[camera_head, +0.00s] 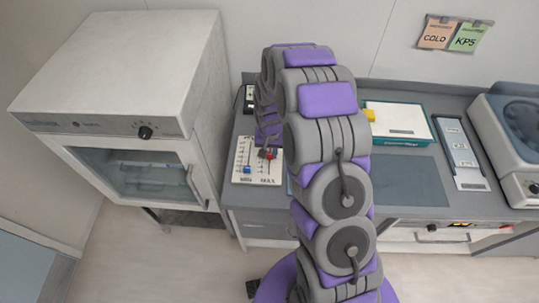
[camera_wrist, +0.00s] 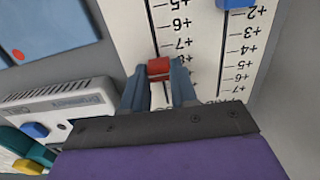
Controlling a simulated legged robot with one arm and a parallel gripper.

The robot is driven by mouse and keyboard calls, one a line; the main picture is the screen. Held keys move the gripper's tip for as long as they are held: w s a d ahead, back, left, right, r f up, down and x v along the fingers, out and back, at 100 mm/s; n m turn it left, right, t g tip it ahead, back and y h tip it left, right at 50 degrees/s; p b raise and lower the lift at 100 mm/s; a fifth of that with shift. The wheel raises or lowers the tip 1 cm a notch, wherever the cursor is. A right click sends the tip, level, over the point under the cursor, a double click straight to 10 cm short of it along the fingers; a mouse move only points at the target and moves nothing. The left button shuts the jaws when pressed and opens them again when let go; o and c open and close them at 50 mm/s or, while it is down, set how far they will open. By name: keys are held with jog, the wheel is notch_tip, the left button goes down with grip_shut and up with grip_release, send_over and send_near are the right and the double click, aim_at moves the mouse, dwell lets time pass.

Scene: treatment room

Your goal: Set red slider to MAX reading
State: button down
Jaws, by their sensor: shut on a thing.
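The white slider panel (camera_head: 241,178) lies on the counter left of my arm, with MAX printed at its near right end. It fills the upper middle of the wrist view (camera_wrist: 128,28), with printed number scales. The red slider (camera_wrist: 159,67) sits on its track near the mark that looks like 8. My gripper (camera_wrist: 158,76) is shut on the red slider, one blue-grey finger on each side. The red slider also shows in the head view (camera_head: 267,154), partly covered by my gripper. The blue slider (camera_wrist: 233,3) is on the other track, cut by the picture's top edge.
A white oven (camera_head: 130,110) stands left of the counter. A grey-white device with a blue button (camera_wrist: 38,129) lies near the panel in the wrist view. A teal-edged box (camera_head: 400,122), a long white panel (camera_head: 460,155) and a basin unit (camera_head: 515,130) are to the right.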

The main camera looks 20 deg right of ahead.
jog(key=shift+w+d, duration=0.15)
jog(key=shift+w, duration=0.35)
jog(key=shift+w+d, duration=0.15)
jog(key=shift+w, duration=0.35)
jog(key=c, duration=0.9)
grip_release()
jog(key=shift+s, duration=0.1)
jog(key=shift+r, duration=0.1)
notch_tip(320, 180, up, 17)
jog(key=shift+a+r+p, duration=0.1)
jog(key=shift+p, duration=0.8)
